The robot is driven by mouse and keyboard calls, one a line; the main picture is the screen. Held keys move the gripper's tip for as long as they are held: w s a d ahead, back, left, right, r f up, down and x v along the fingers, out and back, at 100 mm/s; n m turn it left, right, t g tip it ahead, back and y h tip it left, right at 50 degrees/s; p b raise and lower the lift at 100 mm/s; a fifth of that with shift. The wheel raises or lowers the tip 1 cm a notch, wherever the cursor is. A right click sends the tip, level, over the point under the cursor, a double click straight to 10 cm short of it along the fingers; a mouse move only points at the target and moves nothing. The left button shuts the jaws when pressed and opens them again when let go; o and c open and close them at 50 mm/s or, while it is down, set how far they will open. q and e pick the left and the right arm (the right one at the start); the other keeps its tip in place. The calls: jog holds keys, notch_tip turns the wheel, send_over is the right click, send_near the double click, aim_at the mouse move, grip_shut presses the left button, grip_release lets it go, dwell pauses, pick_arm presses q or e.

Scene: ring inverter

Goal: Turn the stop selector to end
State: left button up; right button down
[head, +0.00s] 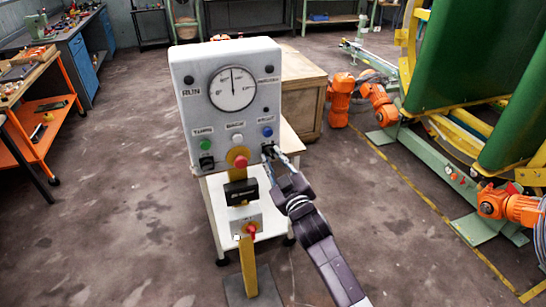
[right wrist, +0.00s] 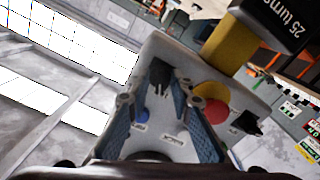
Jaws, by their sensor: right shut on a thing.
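The control box (head: 230,52) is a pale grey panel with a round dial and a row of small lamps. Two black selector knobs sit low on it, a left one (head: 207,162) and a right one under the blue lamp (head: 267,131). My right gripper (head: 271,153) is at the right selector, its fingers shut on that black knob (right wrist: 160,74). I cannot read its label or its exact angle; the fingers partly cover it in the head view. My left gripper is not in view.
A red button (head: 240,161) on a yellow round sits between the selectors. Below it a yellow post carries a black counter box (head: 241,192) and a lower red knob (head: 250,231). A wooden crate (head: 303,92) stands behind. Orange motors (head: 378,103) and a green machine are at right.

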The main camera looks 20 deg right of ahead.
jog(key=shift+n, duration=0.4)
jog(key=c, duration=2.1)
grip_release()
jog(key=s, duration=1.2)
jog(key=shift+d, duration=0.2)
jog(key=shift+f, duration=0.1)
